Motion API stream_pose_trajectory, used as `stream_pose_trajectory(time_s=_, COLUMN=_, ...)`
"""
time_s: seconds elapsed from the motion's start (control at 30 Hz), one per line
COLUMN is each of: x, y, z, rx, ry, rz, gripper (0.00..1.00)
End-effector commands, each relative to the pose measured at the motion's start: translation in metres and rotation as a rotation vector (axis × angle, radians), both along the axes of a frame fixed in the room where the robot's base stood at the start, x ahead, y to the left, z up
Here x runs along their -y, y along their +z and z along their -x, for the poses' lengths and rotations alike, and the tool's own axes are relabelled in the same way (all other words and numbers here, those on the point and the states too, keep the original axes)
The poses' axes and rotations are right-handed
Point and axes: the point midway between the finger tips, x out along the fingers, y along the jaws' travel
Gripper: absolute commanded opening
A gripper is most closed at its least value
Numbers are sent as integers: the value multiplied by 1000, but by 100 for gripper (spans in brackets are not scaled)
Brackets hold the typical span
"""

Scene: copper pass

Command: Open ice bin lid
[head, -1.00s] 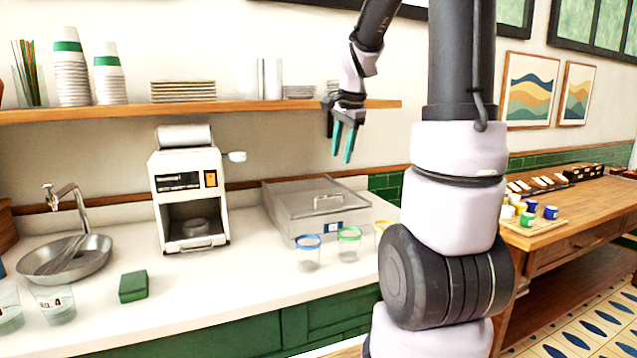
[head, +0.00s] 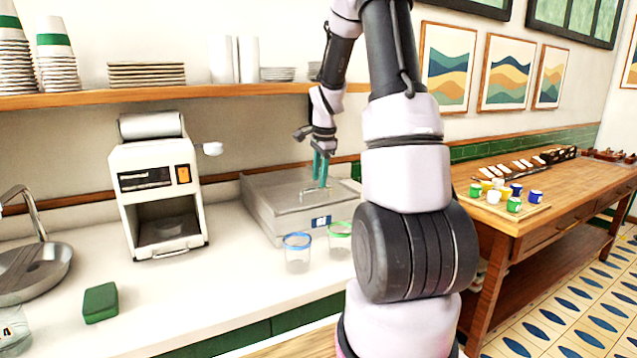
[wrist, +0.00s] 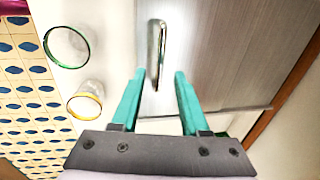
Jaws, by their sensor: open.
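The ice bin (head: 265,222) is a grey metal box with a blue label on its front, standing on the white counter. Its flat lid (head: 268,190) looks shut and carries a bar handle, which shows in the wrist view (wrist: 156,55). My gripper (head: 320,182) has teal fingers and points down over the lid. In the wrist view the open fingers (wrist: 157,78) lie to either side of the handle's near end, with nothing held. I cannot tell how far above the handle the fingertips are.
Glasses with a blue rim (head: 297,255) and a green rim (head: 340,240) stand in front of the bin; a yellow-rimmed glass (wrist: 86,100) shows in the wrist view. A white machine (head: 158,190) stands left. A shelf (head: 190,90) runs above.

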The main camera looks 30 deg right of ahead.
Motion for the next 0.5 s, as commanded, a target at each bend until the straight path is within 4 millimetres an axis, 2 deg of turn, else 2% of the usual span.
stream_pose_trajectory(time_s=0.03, x=0, y=-8, z=-1, rx=-3, ry=0, rz=-1, gripper=45)
stream_pose_trajectory(time_s=0.2, x=0, y=-20, z=-4, rx=-1, ry=0, rz=-1, gripper=45)
stream_pose_trajectory(time_s=0.5, x=0, y=-22, z=-5, rx=1, ry=1, rz=0, gripper=45)
